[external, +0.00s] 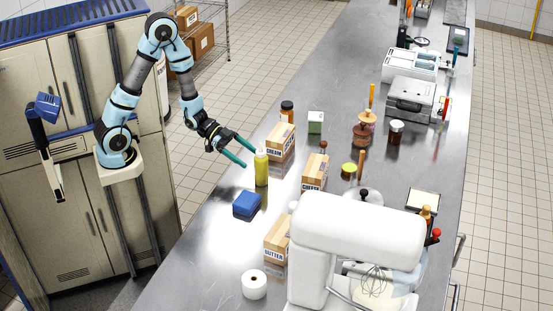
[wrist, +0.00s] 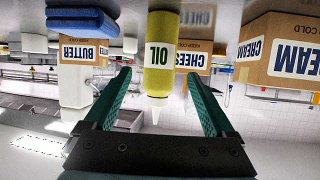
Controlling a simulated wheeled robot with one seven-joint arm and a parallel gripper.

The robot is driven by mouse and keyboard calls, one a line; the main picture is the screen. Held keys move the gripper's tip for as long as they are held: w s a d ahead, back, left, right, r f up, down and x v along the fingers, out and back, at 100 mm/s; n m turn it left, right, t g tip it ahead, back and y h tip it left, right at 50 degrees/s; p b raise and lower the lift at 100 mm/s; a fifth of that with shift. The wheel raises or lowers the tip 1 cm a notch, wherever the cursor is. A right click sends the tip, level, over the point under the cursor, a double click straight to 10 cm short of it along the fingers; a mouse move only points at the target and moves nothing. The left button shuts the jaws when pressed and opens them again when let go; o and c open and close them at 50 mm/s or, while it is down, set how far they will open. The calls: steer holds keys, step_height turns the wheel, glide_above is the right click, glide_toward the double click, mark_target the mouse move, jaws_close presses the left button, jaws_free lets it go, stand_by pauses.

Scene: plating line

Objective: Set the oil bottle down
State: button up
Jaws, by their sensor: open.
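The yellow oil bottle (external: 261,168) stands upright on the steel counter (external: 215,236) in the external view. In the wrist view, which is upside down, the bottle (wrist: 159,55) shows its OIL label and pale nozzle between my fingers. My gripper (external: 249,154) is open, with its green fingers beside the bottle. In the wrist view, gaps show between the bottle and both fingers of the gripper (wrist: 160,85). The bottle's base meets the counter top.
A cream box (external: 281,142), a cheese box (external: 315,171) and a butter box (external: 277,240) stand nearby. A white mixer (external: 355,235) and a white roll (external: 254,285) occupy the near end.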

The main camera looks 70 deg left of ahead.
steer(key=a+n+y+p, duration=0.1)
steer(key=a+y+p, duration=0.2)
steer(key=a, duration=0.1)
steer(key=a+n+y+p, duration=0.1)
steer(key=a+y+p, duration=0.2)
steer(key=a, duration=0.2)
steer(key=shift+g, duration=0.4)
steer(key=s+a+r+n+g+y, duration=0.2)
steer(key=s+a+r+n+g, duration=0.15)
steer(key=s, duration=0.25)
steer(key=s+a+r+n+g+y, duration=0.2)
steer(key=s+a+r+n+y, duration=0.15)
steer(key=s, duration=0.35)
steer(key=shift+n+h, duration=0.3)
steer(key=shift+h, duration=0.05)
steer(key=r+p, duration=0.1)
steer(key=p, duration=0.1)
steer(key=r+p, duration=0.1)
steer(key=r, duration=0.1)
steer(key=d+r+p, duration=0.1)
steer(key=r+p, duration=0.1)
steer(key=shift+w+p, duration=0.25)
steer(key=shift+p, duration=0.1)
stand_by(0.5)
